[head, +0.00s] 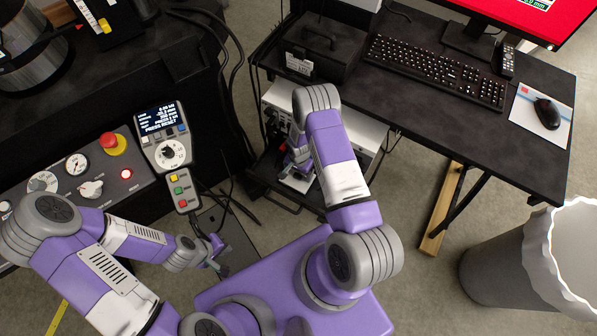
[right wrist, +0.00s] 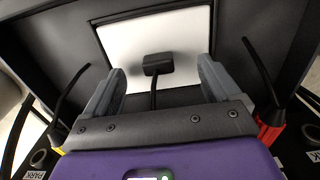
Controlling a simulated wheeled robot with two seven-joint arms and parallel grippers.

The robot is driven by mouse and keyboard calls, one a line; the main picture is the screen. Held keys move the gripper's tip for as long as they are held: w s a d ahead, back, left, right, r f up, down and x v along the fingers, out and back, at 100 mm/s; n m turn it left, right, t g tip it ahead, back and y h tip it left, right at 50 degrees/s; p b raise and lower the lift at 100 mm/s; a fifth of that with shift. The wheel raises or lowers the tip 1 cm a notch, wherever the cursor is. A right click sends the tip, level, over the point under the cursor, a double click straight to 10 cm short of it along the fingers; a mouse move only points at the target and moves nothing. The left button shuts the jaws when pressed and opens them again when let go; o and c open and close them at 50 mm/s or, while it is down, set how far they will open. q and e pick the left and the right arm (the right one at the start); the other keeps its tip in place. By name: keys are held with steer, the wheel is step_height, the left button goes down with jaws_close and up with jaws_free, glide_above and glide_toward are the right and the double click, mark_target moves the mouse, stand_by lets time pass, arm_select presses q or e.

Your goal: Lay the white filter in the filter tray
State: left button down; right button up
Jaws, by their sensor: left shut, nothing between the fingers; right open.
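In the right wrist view a flat white panel (right wrist: 180,35) lies inside a dark raised frame (right wrist: 125,12). I cannot tell for sure whether these are the white filter and the filter tray. My right gripper (right wrist: 160,70) is open, its grey fingers pointing at the panel. A small black block (right wrist: 157,64) on a black stem shows between the fingers, with no visible grip on it. In the head view my right arm reaches down beside the desk and mostly hides that gripper. My left gripper (head: 218,254) is shut and empty, low beside the control panel.
A white-topped cabinet (head: 360,140) stands under the black desk (head: 430,115). Left are the control console (head: 100,170) and a hanging button box (head: 180,190) with loose cables. Black cables and a red part (right wrist: 270,133) flank the right gripper. A bin (head: 510,260) stands right.

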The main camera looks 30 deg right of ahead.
steer(key=shift+r+p, duration=1.35)
steer(key=shift+r, duration=0.85)
